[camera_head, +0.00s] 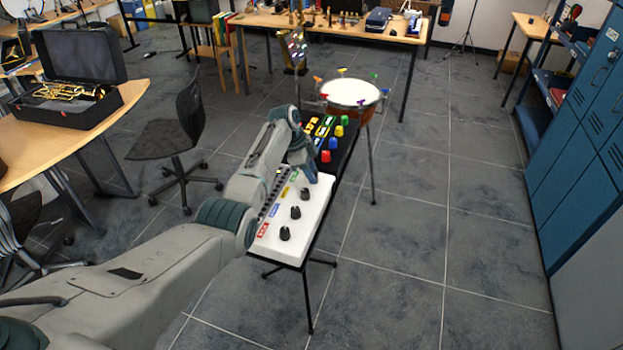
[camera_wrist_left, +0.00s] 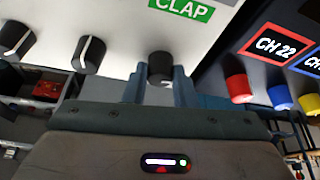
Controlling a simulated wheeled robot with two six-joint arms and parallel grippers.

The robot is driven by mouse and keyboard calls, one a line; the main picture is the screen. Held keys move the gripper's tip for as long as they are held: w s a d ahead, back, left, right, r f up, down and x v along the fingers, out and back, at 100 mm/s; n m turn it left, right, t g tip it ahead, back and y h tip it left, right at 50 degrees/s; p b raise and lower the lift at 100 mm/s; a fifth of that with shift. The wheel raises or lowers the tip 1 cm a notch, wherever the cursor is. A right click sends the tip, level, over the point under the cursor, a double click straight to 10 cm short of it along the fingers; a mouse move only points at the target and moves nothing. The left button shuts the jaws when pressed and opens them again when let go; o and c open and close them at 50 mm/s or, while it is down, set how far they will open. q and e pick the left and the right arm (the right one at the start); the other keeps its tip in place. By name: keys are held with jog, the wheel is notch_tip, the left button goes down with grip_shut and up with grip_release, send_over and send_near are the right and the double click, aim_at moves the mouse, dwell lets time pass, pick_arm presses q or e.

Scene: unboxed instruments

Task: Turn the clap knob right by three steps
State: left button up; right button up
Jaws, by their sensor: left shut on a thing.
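The white drum panel (camera_head: 318,208) stands on a dark stand, with black knobs along it. In the left wrist view, the black clap knob (camera_wrist_left: 161,66) is below the green CLAP label (camera_wrist_left: 183,11). My left gripper (camera_wrist_left: 159,84) has one finger on each side of this knob and is shut on it. In the head view, my left gripper (camera_head: 309,174) is at the far end of the white panel, and the clap knob is hidden behind it. My right gripper is in neither view.
Other black knobs (camera_head: 295,212) sit nearby on the panel. A black panel (camera_head: 344,160) with coloured knobs adjoins its far end, and a drum (camera_head: 350,93) stands beyond. A chair (camera_head: 178,140) stands to the left. The floor to the right is clear up to blue lockers (camera_head: 577,185).

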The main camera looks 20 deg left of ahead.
pick_arm(q)
jog(key=shift+w+m+g+b, duration=0.1)
jog(key=shift+m+g+b, duration=0.3)
jog(key=shift+m+b, duration=0.55)
jog(key=shift+r, duration=0.1)
jog(key=o, duration=1)
jog(key=b+v, duration=0.2)
jog(key=v, duration=0.8)
jog(key=shift+a+r+b, duration=0.15)
jog(key=shift+r+b, duration=0.15)
jog(key=shift+r, duration=0.05)
